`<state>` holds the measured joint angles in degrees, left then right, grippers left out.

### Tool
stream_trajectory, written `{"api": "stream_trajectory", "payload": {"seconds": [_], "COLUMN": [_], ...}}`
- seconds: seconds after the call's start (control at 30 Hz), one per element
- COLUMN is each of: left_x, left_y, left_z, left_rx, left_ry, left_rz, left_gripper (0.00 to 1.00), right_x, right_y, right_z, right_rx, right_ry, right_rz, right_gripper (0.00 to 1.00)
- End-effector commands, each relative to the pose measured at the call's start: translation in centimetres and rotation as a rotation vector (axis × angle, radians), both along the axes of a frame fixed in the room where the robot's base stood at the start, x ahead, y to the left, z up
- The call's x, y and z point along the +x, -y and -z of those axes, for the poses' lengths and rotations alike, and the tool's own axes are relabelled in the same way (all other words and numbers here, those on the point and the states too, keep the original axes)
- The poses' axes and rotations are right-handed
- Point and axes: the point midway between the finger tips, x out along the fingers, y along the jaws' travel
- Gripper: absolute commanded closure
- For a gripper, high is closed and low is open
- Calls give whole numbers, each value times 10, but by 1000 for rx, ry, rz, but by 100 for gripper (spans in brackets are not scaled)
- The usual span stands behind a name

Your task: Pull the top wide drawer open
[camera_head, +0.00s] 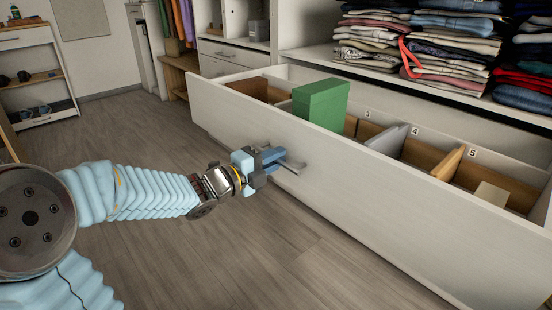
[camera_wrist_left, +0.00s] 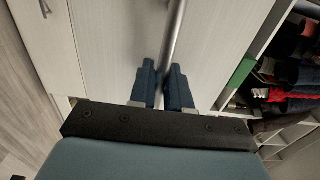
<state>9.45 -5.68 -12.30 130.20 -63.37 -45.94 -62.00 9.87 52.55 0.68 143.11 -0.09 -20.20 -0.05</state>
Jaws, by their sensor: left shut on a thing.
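The top wide drawer (camera_head: 370,205) is pulled well out from the shelving in the head view, and its numbered compartments show. A grey bar handle (camera_head: 293,165) sits on its white front; the handle also shows in the left wrist view (camera_wrist_left: 178,25). My left gripper (camera_head: 272,160) is shut on the handle. In the left wrist view its blue fingers (camera_wrist_left: 164,85) lie on either side of the bar. A green box (camera_head: 320,103) stands upright in the drawer and sticks up above the front. My right gripper is out of view.
Stacks of folded clothes (camera_head: 410,45) fill the shelf behind the drawer. A smaller shut drawer (camera_head: 235,53) is at the back left. A small shelf rack (camera_head: 35,75) stands at the far left. The wood floor (camera_head: 240,245) before the drawer is clear apart from my arm.

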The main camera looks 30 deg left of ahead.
Motion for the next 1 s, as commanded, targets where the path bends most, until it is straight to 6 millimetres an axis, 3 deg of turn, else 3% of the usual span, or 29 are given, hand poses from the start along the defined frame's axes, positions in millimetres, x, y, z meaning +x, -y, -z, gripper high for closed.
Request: {"api": "stream_trajectory", "payload": {"seconds": [0.1, 0.13, 0.2, 0.57, 0.67, 1.0], "left_x": [0, 0, 0, -5, -19, -95], "left_y": [-1, -1, -1, -3, -8, -36], "left_z": [1, 1, 1, 0, -2, -2], "left_rx": [0, 0, 0, 0, 0, 0], "left_ry": [-2, -2, -2, 0, 1, 1], "left_rz": [-2, -2, -1, -2, -3, -5], "left_gripper": [100, 78, 69, 69, 69, 69], "right_x": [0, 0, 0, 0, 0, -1], "right_y": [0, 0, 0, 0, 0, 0], "right_z": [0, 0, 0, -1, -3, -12], "right_rx": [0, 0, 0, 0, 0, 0], "right_ry": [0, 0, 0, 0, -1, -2], "right_rz": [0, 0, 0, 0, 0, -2], "right_gripper": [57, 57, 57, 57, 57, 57]}}
